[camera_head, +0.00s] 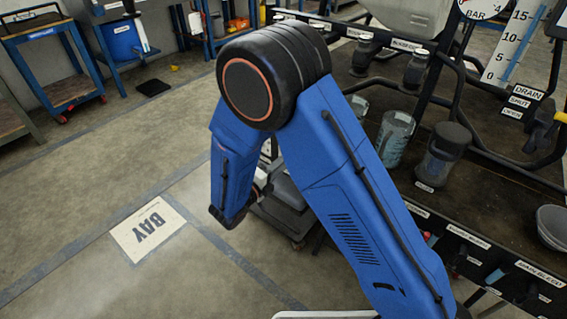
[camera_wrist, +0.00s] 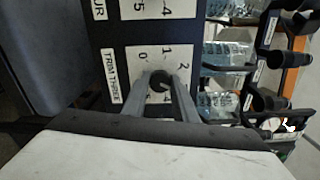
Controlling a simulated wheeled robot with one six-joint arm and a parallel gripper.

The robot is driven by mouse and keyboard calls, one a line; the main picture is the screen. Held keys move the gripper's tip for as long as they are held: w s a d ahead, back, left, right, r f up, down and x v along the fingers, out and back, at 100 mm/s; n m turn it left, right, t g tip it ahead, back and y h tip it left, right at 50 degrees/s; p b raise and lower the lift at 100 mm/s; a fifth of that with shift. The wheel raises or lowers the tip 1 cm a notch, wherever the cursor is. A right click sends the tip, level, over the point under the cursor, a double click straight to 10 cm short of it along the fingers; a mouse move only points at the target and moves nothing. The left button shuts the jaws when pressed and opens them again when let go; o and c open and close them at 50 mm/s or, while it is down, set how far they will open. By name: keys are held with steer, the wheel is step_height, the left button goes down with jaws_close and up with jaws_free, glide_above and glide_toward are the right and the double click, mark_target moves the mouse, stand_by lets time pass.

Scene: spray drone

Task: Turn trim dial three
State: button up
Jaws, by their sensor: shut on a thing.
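In the head view my blue arm hides the dial and the fingertips.
Another label ending in UR (camera_wrist: 98,10) and its scale lie just above on the panel. Clear bottles (camera_wrist: 222,103) and dark fittings (camera_wrist: 268,100) stand close at right. In the head view, a rack with jars (camera_head: 443,155) fills the right; floor around the BAY sign (camera_head: 150,228) is free.

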steer(key=o, duration=1)
steer(key=shift+a, duration=0.1)
steer(key=shift+o, duration=0.2)
steer(key=v, duration=1.7)
steer(key=shift+s, duration=0.2)
steer(key=shift+a+f, duration=0.1)
steer(key=shift+a, duration=0.05)
